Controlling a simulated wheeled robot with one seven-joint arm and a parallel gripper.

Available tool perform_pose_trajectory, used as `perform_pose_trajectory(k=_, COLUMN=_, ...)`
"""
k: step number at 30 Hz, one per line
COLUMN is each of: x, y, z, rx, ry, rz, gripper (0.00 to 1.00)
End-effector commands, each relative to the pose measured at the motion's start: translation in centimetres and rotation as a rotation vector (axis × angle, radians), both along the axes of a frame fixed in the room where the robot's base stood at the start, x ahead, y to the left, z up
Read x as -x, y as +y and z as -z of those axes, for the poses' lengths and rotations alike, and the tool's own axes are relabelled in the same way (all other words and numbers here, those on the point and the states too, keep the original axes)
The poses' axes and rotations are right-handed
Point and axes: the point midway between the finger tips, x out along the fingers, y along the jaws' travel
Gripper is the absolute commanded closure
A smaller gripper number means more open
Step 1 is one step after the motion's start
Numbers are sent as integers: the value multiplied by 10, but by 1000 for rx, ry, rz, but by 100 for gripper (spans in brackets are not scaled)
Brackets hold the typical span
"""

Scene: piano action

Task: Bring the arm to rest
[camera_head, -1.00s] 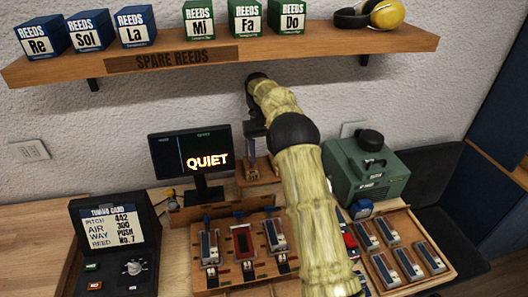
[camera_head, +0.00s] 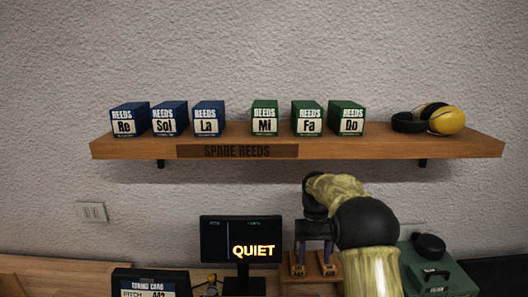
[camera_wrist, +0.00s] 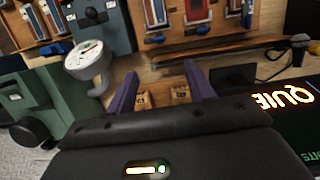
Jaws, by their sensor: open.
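My gripper (camera_head: 314,246) shows in the head view in front of the wall, at the end of my yellowish arm, right of the monitor. In the wrist view its two purple fingers (camera_wrist: 158,88) stand apart with nothing between them. Small wooden blocks with dark markings show beyond the fingers.
A monitor (camera_head: 240,250) reading QUIET stands left of my gripper. A green machine (camera_head: 435,272) is to the right. A shelf (camera_head: 380,148) with reed boxes and yellow earmuffs (camera_head: 446,120) hangs above. The wrist view shows a white round gauge (camera_wrist: 88,60).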

Motion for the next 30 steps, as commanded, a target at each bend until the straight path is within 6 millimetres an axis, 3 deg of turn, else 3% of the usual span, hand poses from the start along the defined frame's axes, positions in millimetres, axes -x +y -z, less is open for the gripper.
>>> perform_pose_trajectory(k=14, x=96, y=0, z=-1, rx=-4, ry=-214, rz=2, gripper=47)
perform_pose_trajectory(k=30, x=241, y=-4, z=20, rx=-10, ry=-445, rz=21, gripper=47)
